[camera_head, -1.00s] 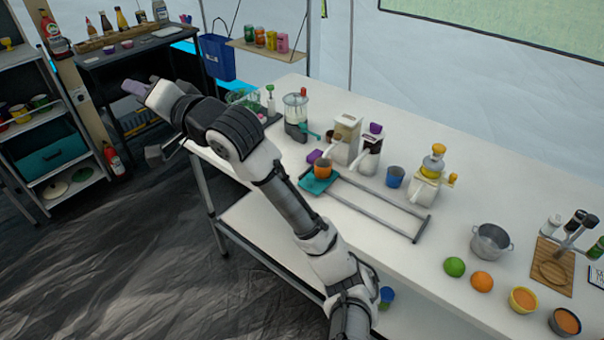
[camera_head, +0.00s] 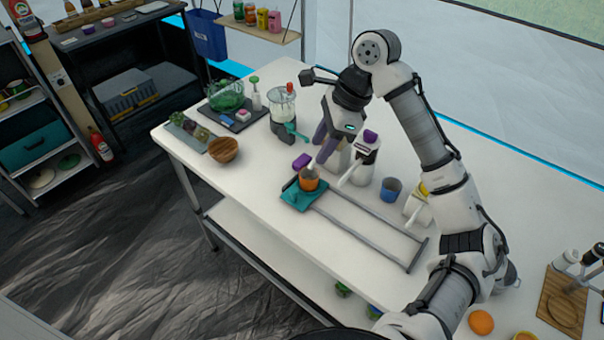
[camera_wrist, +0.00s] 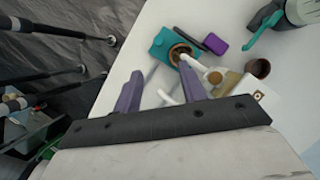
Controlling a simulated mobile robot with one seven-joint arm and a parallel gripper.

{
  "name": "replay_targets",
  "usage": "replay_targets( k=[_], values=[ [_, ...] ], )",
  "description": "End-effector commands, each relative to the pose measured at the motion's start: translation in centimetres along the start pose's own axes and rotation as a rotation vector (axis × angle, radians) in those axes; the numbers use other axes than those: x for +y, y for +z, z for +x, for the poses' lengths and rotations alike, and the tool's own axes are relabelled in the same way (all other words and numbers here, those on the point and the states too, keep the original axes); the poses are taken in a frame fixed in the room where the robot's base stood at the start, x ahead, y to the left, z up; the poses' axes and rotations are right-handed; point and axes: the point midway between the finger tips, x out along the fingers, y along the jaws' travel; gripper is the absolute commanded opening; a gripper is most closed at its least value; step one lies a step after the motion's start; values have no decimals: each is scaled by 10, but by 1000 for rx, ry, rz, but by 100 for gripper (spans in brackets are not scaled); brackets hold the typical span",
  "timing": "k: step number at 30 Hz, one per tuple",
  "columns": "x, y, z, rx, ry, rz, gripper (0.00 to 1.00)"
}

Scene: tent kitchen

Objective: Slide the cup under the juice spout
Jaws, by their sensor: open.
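An orange-brown cup (camera_head: 309,179) stands upright on a teal sliding plate (camera_head: 294,197) at the left end of two grey rails (camera_head: 350,229). Both cup (camera_wrist: 180,53) and plate (camera_wrist: 159,46) show in the wrist view. A white spout (camera_wrist: 194,65) reaches to the cup's rim; I cannot tell which juice it carries. A second dispenser with a purple lid (camera_head: 369,138) has a white spout (camera_head: 351,174) further right along the rails. My gripper (camera_head: 325,150) is open with purple fingers, above and behind the cup, partly in front of the first dispenser. In the wrist view the fingers (camera_wrist: 160,88) hold nothing.
A blue cup (camera_head: 390,189) and a juicer (camera_head: 418,207), partly hidden by my arm, stand right of the dispensers. A blender (camera_head: 283,108) and a wooden bowl (camera_head: 223,149) stand left. The front left tabletop is clear.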

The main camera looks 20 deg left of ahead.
Motion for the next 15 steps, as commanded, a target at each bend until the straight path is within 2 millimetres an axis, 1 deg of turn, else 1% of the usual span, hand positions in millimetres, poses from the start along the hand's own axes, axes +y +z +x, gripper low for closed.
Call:
replay_targets(
  k=[5,15],
  values=[
    [1,0,25,-2,1,-2,41],
    [0,1,96,-1,0,-2,41]
  ],
)
